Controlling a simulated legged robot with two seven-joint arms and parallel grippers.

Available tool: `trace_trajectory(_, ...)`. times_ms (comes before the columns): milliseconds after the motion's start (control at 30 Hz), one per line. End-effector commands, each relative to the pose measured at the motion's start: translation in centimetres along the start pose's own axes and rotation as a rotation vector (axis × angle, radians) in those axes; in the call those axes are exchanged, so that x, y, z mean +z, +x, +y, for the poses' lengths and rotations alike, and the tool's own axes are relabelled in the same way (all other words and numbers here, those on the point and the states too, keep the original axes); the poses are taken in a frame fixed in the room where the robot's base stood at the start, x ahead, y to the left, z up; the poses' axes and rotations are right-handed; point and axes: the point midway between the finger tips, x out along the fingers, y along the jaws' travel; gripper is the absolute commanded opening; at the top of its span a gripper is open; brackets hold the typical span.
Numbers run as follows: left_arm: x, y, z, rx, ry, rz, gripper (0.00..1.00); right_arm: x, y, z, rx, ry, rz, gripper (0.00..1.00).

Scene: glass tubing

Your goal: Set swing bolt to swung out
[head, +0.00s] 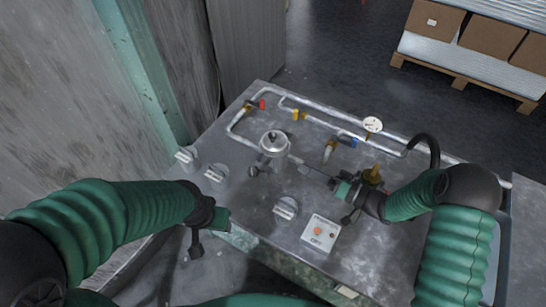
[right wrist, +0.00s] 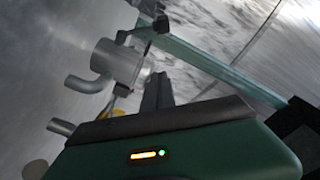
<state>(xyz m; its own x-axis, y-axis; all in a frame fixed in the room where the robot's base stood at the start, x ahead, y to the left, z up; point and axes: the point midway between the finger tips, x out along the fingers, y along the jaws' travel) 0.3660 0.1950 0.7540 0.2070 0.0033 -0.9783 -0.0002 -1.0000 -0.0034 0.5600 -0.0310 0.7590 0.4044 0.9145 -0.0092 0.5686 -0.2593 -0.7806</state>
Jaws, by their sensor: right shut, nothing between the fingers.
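A small metal vessel (head: 273,144) with a domed lid stands on the steel bench. A dark knob (head: 253,170) at its lower left looks like the swing bolt's end; its exact position is hard to tell. In the right wrist view the vessel (right wrist: 118,65) lies tilted, with a dark knob (right wrist: 161,23) beyond it. My right gripper (head: 332,182) is to the right of the vessel, pointing toward it. Its fingers (right wrist: 157,90) are shut and empty, apart from the knob. My left gripper (head: 196,250) hangs at the bench's front left edge; its jaws are unclear.
Glass-like pipes (head: 325,112) with coloured valves run along the back of the bench. A gauge (head: 372,124) stands at back right. Several knobs, including one at front (head: 286,208), and a button panel (head: 321,233) occupy the top. A wall (head: 60,90) rises at left.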

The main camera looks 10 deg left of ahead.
Motion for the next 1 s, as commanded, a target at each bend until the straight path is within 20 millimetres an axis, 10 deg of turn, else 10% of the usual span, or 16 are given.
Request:
trace_trajectory(633,0.6,2.3,0.0,0.000,0.000,0.001,0.52,0.6,10.4,-0.2,-0.024,0.010,-0.003,0.00)
trace_trajectory(1000,0.7,3.0,0.0,0.000,0.000,0.001,0.52,4.3,11.1,-0.4,-0.021,0.012,-0.002,0.00)
